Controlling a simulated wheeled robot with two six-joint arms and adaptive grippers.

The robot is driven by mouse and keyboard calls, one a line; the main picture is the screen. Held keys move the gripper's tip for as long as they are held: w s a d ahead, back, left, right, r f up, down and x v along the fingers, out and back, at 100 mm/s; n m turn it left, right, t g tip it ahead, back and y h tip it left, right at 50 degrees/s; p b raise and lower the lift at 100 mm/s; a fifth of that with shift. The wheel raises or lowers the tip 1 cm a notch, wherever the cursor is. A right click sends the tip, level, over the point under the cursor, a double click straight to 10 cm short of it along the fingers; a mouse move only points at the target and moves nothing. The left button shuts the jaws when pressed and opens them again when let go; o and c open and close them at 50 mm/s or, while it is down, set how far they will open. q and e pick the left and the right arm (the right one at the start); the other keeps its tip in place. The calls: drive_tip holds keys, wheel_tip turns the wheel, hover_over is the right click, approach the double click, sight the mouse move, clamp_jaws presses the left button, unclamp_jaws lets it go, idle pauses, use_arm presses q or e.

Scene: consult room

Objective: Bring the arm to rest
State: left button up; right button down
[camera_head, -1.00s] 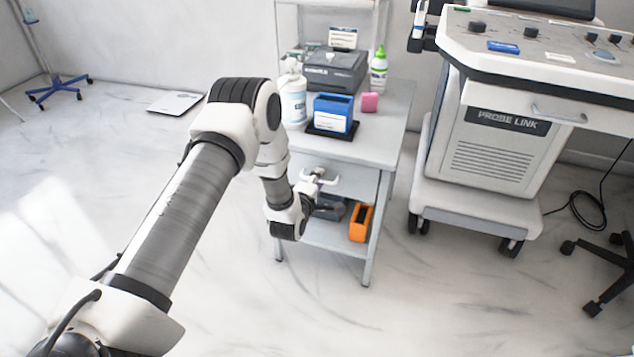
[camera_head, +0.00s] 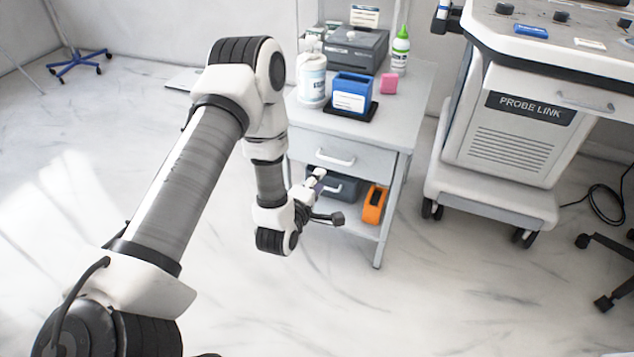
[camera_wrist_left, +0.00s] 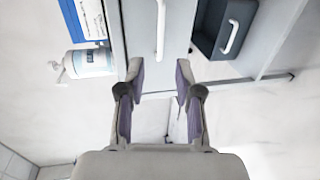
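My left arm reaches in from the left in the head view. Its gripper (camera_head: 328,196) hangs in front of the grey cart (camera_head: 396,150), a little below the handle (camera_head: 336,158) of its closed drawer. In the left wrist view the two fingers of this gripper (camera_wrist_left: 159,74) are spread apart with nothing between them. The drawer handle shows beyond the fingertips, apart from them. My right gripper is in neither view.
The cart top holds a pump bottle (camera_head: 312,78), a blue box (camera_head: 352,92), a pink block (camera_head: 388,83), a green-capped bottle (camera_head: 400,50) and a dark device (camera_head: 356,48). Its lower shelf holds an orange holder (camera_head: 374,204) and a grey bin (camera_head: 346,188). A wheeled machine (camera_head: 515,150) stands right.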

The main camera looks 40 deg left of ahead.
use_arm(q)
drive_tip(key=s+d+f+m+g+h, duration=0.3)
drive_tip(key=s+d+f+m+g, duration=0.35)
drive_tip(key=s+d+f, duration=0.5)
drive_tip(key=s+f+m+g+h, duration=0.1)
drive_tip(key=s+f+m+g, duration=0.25)
drive_tip(key=s+m, duration=0.45)
drive_tip(key=s+f+m+g, duration=0.3)
drive_tip(key=s+m+g, duration=0.25)
drive_tip(key=s, duration=0.45)
wheel_tip(320, 180, up, 29)
drive_tip(key=p, duration=2.9)
drive_tip(key=shift+d, duration=0.3)
drive_tip(key=shift+s+r, duration=0.1)
